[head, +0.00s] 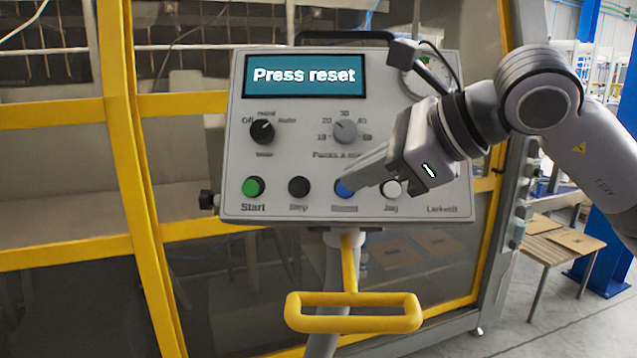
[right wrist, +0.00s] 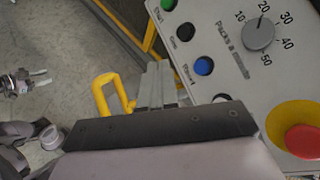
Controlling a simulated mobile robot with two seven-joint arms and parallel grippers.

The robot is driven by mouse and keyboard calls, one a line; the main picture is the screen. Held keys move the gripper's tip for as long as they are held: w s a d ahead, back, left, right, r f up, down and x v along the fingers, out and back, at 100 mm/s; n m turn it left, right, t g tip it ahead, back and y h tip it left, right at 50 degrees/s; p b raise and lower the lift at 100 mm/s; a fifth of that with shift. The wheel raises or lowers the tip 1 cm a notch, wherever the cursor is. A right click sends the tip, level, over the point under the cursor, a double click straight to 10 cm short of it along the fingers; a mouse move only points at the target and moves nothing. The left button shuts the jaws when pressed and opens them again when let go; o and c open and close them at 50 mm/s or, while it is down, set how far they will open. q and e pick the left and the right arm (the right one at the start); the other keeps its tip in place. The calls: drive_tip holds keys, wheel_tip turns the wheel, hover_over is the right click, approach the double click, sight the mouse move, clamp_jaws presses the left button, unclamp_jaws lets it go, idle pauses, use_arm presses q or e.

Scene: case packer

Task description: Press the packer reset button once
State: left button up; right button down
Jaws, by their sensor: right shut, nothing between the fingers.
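The grey control panel (head: 290,120) has a screen (head: 304,75) that reads "Press reset". The blue reset button (head: 345,188) is in its lower row, between a black stop button (head: 299,187) and a white jog button (head: 392,188). My right gripper (head: 352,181) is shut and empty, its fingertips overlapping the blue button in the head view. In the right wrist view, its fingers (right wrist: 156,85) are left of the whole blue button (right wrist: 204,66), apart from it in the picture. What looks like my left gripper (right wrist: 28,82) is small at the left; its jaw state is unclear.
A green start button (head: 253,187) and two knobs are on the panel. A red emergency stop (right wrist: 304,141) on yellow shows in the right wrist view. A yellow handle (head: 352,324) sticks out below the panel. Yellow-framed machine doors (head: 60,150) stand behind.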

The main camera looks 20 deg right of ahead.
use_arm(q)
drive_tip(key=shift+w+a, duration=0.2)
drive_tip(key=shift+w, duration=0.1)
use_arm(e)
drive_tip(key=shift+s+a+r+n, duration=0.15)
drive_tip(key=shift+a+r+n, duration=0.15)
drive_tip(key=shift+a+r, duration=0.15)
use_arm(q)
drive_tip(key=shift+s, duration=0.15)
use_arm(e)
drive_tip(key=shift+d, duration=0.1)
use_arm(q)
drive_tip(key=shift+f+b, duration=0.85)
use_arm(e)
drive_tip(key=w+d+f, duration=0.3)
drive_tip(key=w+f, duration=0.1)
drive_tip(key=w, duration=0.3)
drive_tip(key=shift+f, duration=0.2)
idle(0.6)
drive_tip(key=shift+d+f, duration=0.1)
use_arm(q)
drive_tip(key=shift+f, duration=0.15)
use_arm(e)
drive_tip(key=shift+w+d+f, duration=0.1)
drive_tip(key=shift+w+d, duration=0.05)
drive_tip(key=shift+w, duration=0.15)
